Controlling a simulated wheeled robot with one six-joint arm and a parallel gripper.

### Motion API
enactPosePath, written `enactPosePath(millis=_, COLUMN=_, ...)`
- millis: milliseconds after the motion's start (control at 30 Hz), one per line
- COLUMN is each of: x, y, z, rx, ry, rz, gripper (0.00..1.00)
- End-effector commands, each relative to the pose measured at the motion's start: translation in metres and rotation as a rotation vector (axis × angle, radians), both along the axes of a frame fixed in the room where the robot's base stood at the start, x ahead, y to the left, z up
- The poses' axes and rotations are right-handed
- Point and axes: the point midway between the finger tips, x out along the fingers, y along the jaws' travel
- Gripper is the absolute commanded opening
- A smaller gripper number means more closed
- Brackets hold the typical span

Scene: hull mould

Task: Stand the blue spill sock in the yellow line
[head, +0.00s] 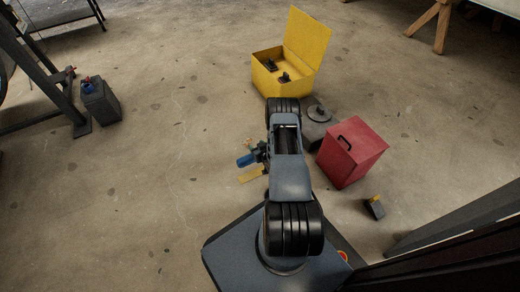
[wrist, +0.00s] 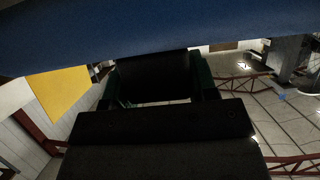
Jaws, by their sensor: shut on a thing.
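The blue spill sock (head: 245,160) shows as a small blue end just left of my arm in the head view. In the wrist view the sock (wrist: 150,32) is a wide blue band across the top, close to the camera. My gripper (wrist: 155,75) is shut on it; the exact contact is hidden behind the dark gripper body. In the head view my gripper (head: 262,153) is partly hidden by my arm. A short yellow strip (head: 251,175), seemingly the yellow line, shows just below the sock; I cannot tell whether they touch. A yellow patch (wrist: 62,95) also shows in the wrist view.
An open yellow box (head: 276,84) with dark items stands beyond my arm. A grey block (head: 316,128) and a red box (head: 349,154) stand to the right, with a small dark yellow-topped item (head: 374,207). A grey can (head: 100,102) stands left. The floor between is clear.

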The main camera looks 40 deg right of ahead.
Motion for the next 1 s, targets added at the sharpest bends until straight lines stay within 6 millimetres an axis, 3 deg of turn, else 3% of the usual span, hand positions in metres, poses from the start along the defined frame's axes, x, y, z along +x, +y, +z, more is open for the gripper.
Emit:
enactPosePath(millis=167, x=-0.009, y=-0.012, z=-0.012, rx=0.001, ry=-0.003, rz=-0.009, gripper=0.24)
enactPosePath(millis=667, x=-0.011, y=-0.013, z=-0.014, rx=0.002, ry=-0.003, rz=-0.011, gripper=0.24)
enactPosePath(millis=1000, x=-0.011, y=-0.013, z=-0.038, rx=0.002, ry=-0.003, rz=-0.011, gripper=0.24)
